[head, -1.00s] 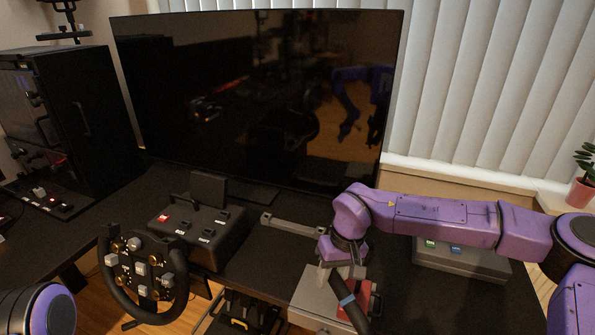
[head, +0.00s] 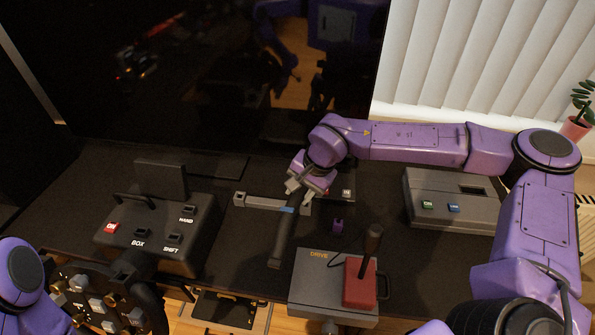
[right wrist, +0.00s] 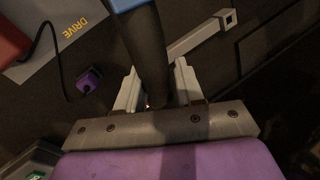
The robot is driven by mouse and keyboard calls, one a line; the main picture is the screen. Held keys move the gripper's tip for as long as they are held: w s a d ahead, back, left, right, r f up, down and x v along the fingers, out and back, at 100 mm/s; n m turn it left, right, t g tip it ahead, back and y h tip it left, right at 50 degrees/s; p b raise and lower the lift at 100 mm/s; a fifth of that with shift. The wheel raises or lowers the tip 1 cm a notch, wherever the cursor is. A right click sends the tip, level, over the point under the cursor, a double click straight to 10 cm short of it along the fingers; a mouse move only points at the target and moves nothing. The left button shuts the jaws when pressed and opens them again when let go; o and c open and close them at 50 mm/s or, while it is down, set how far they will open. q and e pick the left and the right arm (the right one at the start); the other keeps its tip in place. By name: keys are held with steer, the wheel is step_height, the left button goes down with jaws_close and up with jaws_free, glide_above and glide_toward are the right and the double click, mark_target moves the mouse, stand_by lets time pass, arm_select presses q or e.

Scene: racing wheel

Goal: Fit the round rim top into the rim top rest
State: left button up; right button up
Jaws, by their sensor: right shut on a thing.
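The rim top (head: 285,233) is a dark, slightly curved bar with a blue band. My right gripper (head: 297,188) is shut on it near its upper end, and it slants down toward the front. In the right wrist view the rim top (right wrist: 146,50) runs up between the two pale fingers (right wrist: 153,92). A long grey bracket with raised square ends, which looks like the rim top rest (head: 262,203), lies on the desk behind and left of the rim top. It also shows in the right wrist view (right wrist: 202,38). My left gripper is out of view.
The steering wheel (head: 152,300) and a black button box (head: 168,228) stand at left. A grey DRIVE plate (head: 318,280) bears a red block (head: 359,283) with a lever. A purple plug (head: 338,225) lies behind it. A grey box (head: 452,203) stands at right, the monitor behind.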

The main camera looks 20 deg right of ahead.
steer(key=m, duration=0.1)
steer(key=m+t, duration=0.1)
steer(key=m, duration=0.1)
steer(key=shift+w+d, duration=0.2)
steer(key=shift+w, duration=0.1)
steer(key=shift+w+d+f+m+t+h+b, duration=0.2)
steer(key=shift+w+f+m+t+h+b, duration=0.5)
steer(key=shift+m, duration=1.5)
steer(key=shift+w+d+f+m+t+h+b, duration=0.1)
steer(key=shift+w+d+f+m+h+b, duration=0.15)
steer(key=shift+w+f+m+h, duration=1.45)
steer(key=shift+w+d+f+m+t+h+b, duration=0.15)
steer(key=shift+f+m+t+h+b, duration=0.3)
steer(key=shift+m, duration=2.25)
arm_select(q)
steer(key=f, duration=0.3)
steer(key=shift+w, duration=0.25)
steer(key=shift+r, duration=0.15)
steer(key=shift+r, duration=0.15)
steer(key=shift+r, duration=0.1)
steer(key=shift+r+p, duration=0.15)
steer(key=shift+p, duration=0.3)
